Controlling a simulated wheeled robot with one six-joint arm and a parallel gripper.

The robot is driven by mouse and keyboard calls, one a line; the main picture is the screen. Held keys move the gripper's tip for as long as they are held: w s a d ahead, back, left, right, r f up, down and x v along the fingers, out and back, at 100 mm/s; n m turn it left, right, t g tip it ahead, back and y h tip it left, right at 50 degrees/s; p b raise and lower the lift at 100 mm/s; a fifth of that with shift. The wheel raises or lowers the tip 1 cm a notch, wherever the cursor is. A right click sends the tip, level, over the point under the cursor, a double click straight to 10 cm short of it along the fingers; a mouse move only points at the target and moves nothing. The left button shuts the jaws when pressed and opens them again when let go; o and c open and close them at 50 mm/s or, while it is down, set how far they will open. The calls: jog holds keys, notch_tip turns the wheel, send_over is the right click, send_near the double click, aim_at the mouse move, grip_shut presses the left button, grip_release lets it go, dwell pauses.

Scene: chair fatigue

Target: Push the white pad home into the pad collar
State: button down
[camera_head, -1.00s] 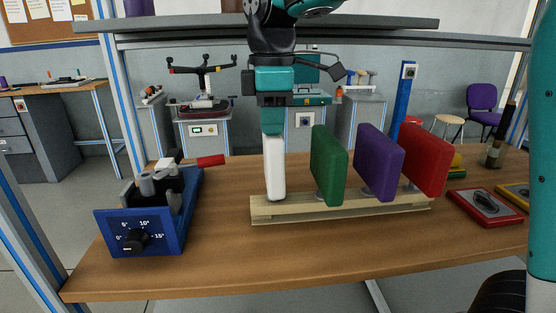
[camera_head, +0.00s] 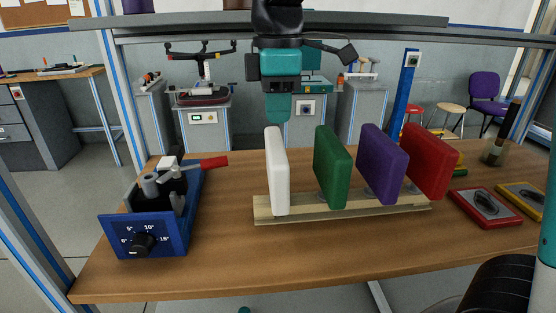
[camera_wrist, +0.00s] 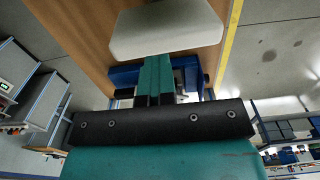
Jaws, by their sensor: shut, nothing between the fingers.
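The white pad (camera_head: 277,172) stands upright at the left end of the wooden rack (camera_head: 330,210), its lower edge reaching the rack's top. My gripper (camera_head: 278,118) is shut and empty, fingers pointing down at the pad's top edge. Whether they touch it or hang just behind or above is unclear. In the wrist view the white pad (camera_wrist: 165,30) lies beyond the shut teal fingertips (camera_wrist: 155,70). The blue fixture (camera_head: 152,237) with a dial stands to the left and carries grey cylindrical parts (camera_head: 149,184). I cannot tell for sure which part is the pad collar.
Green (camera_head: 332,168), purple (camera_head: 382,163) and red (camera_head: 430,160) pads stand on the same rack, to the right of the white one. A red handle (camera_head: 214,163) sticks out of the fixture. A red tray (camera_head: 485,208) lies at the right. The table front is clear.

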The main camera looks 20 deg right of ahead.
jog(key=shift+r+p, duration=0.35)
jog(key=shift+r, duration=0.3)
jog(key=c, duration=1.4)
grip_release()
notch_tip(320, 180, up, 7)
jog(key=shift+m+t+y, duration=0.4)
jog(key=shift+m+y, duration=0.1)
jog(key=shift+m, duration=0.2)
jog(key=s+f, duration=0.1)
jog(key=s, duration=0.1)
jog(key=s+a+f, duration=0.1)
jog(key=f, duration=0.1)
jog(key=s+f, duration=0.2)
jog(key=shift+s+a+f+p, duration=0.2)
jog(key=shift+s+a+p, duration=0.05)
jog(key=shift+s+p, duration=0.15)
jog(key=s+a+f+m+y+p, duration=0.1)
jog(key=s+f+m, duration=0.1)
jog(key=s, duration=0.2)
jog(key=s+a+f+m+y+p, duration=0.1)
jog(key=s+f+m+p, duration=0.1)
jog(key=s, duration=0.2)
jog(key=s+a+f+m+y+p, duration=0.1)
jog(key=s+f+m, duration=0.1)
jog(key=s, duration=0.2)
jog(key=shift+s+g, duration=0.4)
